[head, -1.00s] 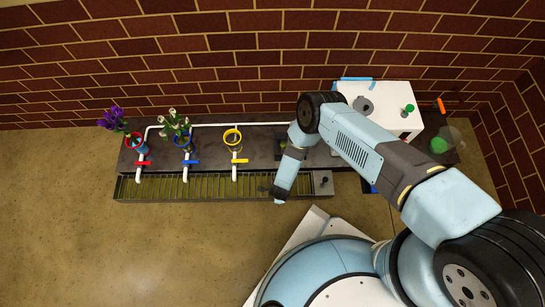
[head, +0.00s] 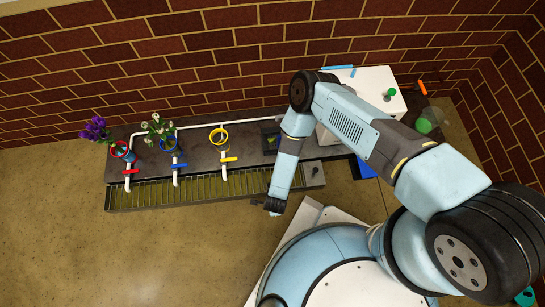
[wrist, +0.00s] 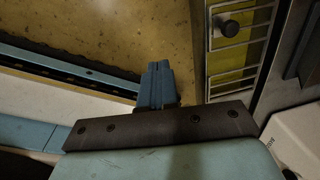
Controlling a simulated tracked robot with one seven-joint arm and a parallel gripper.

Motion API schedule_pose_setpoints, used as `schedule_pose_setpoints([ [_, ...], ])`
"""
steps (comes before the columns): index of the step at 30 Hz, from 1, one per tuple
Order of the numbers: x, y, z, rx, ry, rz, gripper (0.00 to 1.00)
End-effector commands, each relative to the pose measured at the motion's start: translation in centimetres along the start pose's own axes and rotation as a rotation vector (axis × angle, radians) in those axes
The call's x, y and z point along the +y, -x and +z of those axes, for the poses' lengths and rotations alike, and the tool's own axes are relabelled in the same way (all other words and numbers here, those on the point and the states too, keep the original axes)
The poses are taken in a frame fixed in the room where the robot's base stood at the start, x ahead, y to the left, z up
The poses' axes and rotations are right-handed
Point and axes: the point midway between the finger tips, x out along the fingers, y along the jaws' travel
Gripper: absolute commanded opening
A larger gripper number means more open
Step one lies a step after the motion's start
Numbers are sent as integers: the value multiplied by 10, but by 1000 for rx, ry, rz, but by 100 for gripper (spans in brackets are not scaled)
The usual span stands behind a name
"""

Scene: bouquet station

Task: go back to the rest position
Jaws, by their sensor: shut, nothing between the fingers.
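My gripper (wrist: 157,78) shows in the wrist view with its two blue fingers together and nothing between them. In the head view my forearm hangs down over the front edge of the dark counter (head: 200,155), to the right of the yellow ring. The gripper end (head: 272,208) is just in front of the grated trough, over the floor; its fingers are too small to make out there. In the wrist view the fingers point toward bare floor (wrist: 110,30), left of the grating (wrist: 228,60).
Purple flowers (head: 97,129) stand by a red ring and white flowers (head: 158,130) by a blue one. A yellow ring (head: 219,136) is empty. Taps and a white pipe (head: 210,126) run along the counter. A white box (head: 375,85) stands at right. Floor at left is clear.

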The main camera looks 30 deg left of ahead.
Motion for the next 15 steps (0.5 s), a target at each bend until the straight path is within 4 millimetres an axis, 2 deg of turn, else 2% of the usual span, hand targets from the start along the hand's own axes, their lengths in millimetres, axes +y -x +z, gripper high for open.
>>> schedule_pose_setpoints([
  [4,7,3,0,-1,0,2,0],
  [11,6,3,1,-1,2,1,0],
  [15,-13,10,4,-13,13,-9,0],
])
